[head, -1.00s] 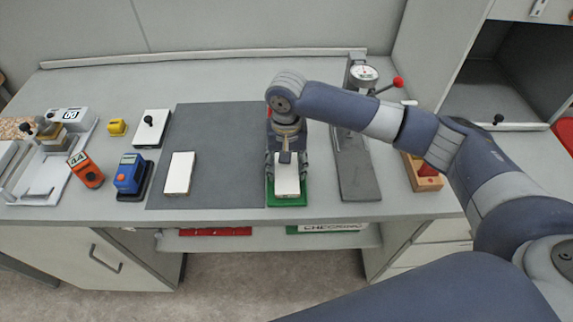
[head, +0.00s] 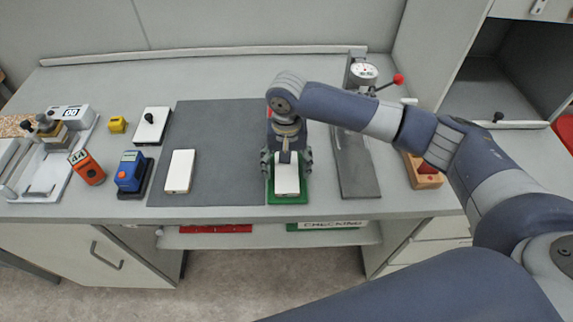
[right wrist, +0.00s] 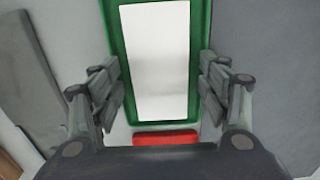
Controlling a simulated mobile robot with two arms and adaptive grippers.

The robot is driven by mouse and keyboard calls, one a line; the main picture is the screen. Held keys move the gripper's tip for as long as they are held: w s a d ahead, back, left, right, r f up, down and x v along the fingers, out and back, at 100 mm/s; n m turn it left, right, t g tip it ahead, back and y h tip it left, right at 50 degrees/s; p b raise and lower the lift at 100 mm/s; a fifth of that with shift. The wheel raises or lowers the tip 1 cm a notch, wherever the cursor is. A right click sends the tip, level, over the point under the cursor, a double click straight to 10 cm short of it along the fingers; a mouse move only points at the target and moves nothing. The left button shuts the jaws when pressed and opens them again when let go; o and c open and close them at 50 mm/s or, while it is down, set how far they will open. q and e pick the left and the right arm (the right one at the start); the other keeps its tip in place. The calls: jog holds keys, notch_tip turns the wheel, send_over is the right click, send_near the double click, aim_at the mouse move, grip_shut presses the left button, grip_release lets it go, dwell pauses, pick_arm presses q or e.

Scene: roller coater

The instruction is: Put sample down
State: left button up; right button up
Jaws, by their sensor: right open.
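A white rectangular sample (head: 286,181) lies flat on a green tray (head: 288,200) near the front edge of the bench. The sample also shows in the right wrist view (right wrist: 160,62), inside the green tray's rim (right wrist: 120,50). My right gripper (head: 286,162) is open over the tray's far end. In the right wrist view its fingers (right wrist: 160,88) stand apart, one on each side of the tray, and do not touch the sample. A second white sample (head: 179,171) lies on the dark grey mat (head: 215,140). My left gripper is not in view.
A gauge stand (head: 358,165) stands right of the tray, with a wooden box (head: 423,172) beyond it. On the left are a blue device (head: 130,172), an orange device (head: 86,167), a yellow block (head: 117,124) and a white plate with a black knob (head: 151,125). The mat is mostly clear.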

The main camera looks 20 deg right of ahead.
aim_at(286, 170)
jog(key=shift+r, duration=0.1)
jog(key=shift+r, duration=0.35)
notch_tip(286, 170, up, 11)
jog(key=b, duration=0.2)
jog(key=shift+r, duration=0.2)
